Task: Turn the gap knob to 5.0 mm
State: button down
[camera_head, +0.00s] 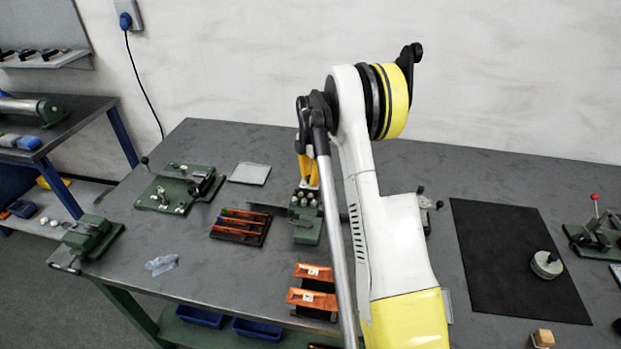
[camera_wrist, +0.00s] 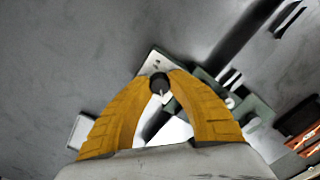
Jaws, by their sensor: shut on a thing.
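My gripper (camera_wrist: 160,80) has its two yellow fingers closed around a small dark round knob, the gap knob (camera_wrist: 158,84), in the wrist view. A small white mark shows at the knob's near edge. The knob sits at a pale plate of a green device (camera_wrist: 262,112) with several white cylinders. In the head view my gripper (camera_head: 310,184) points down at the green device (camera_head: 306,232) in the middle of the table. There the knob is hidden by my fingers and arm. No gap reading or scale is legible.
A rack of orange-handled pieces (camera_head: 240,225) stands left of the device. Orange blocks (camera_head: 311,299) stand in front of it. A pale plate (camera_head: 249,173) and a green fixture (camera_head: 174,194) lie further left. A black mat (camera_head: 510,255) lies to the right.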

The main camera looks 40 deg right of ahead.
aim_at(310, 177)
dwell(0.4)
jog(key=c, duration=1.2)
grip_release()
notch_tip(310, 177, up, 12)
